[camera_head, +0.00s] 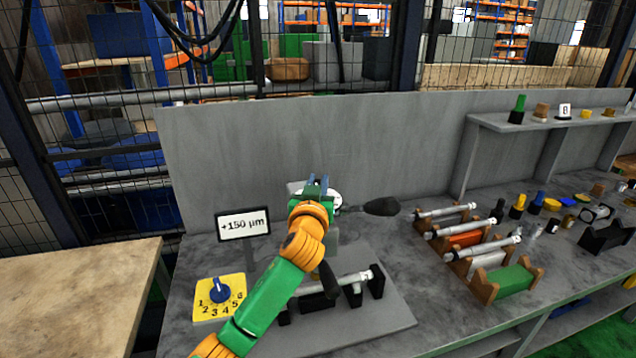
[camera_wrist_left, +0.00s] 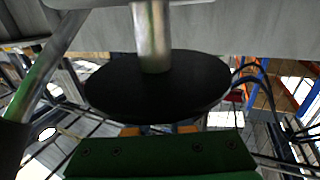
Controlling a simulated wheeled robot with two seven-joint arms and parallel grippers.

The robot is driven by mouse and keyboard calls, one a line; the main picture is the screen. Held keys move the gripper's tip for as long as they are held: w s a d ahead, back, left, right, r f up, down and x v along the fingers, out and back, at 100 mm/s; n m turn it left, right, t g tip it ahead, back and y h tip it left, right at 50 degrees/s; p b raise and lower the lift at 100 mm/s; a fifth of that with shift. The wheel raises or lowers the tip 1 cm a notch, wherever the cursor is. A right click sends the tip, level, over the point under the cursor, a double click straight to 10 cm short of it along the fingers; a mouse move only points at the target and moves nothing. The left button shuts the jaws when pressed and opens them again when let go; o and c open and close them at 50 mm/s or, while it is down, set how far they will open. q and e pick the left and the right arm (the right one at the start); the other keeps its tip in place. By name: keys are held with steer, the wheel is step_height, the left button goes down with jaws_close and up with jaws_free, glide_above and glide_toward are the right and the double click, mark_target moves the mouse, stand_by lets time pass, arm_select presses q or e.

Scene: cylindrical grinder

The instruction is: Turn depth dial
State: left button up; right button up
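A yellow dial plate (camera_head: 219,297) with numbers 1 to 6 lies on the grey bench at the left. Its blue knob (camera_head: 219,290) stands upright in the middle. A sign (camera_head: 243,224) behind it reads "+150 µm". My left gripper (camera_head: 318,181) is up and to the right of the dial, in front of the grinder's pale head, with its two fingers apart. In the left wrist view, a black disc on a metal shaft (camera_wrist_left: 155,95) covers most of the fingers, so what lies between them is hidden. My right gripper is not in view.
A grinder bed holding a metal rod (camera_head: 340,284) sits below my left arm. A dark rounded part (camera_head: 382,206) sticks out on a thin rod at its right. Several cradles with rods (camera_head: 475,243) stand further right. A grey panel (camera_head: 250,150) closes the back.

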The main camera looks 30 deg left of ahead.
arm_select(q)
jaws_close()
steer(key=shift+f, duration=0.1)
steer(key=n+g+y+b, duration=0.1)
steer(key=b, duration=0.1)
steer(key=n+g+y+b, duration=0.1)
steer(key=y+b, duration=0.1)
steer(key=n+g+y+b, duration=0.1)
steer(key=b, duration=0.1)
steer(key=shift+s+a+f+n+g+y, duration=0.25)
steer(key=shift+n+g+y, duration=0.05)
steer(key=shift+n+y, duration=0.1)
steer(key=shift+r, duration=0.2)
steer(key=shift+s+a+r+n+g+y, duration=0.1)
steer(key=shift+a+r+n+g+y, duration=0.05)
steer(key=shift+n+g+y, duration=0.15)
steer(key=o, duration=0.7)
jaws_free()
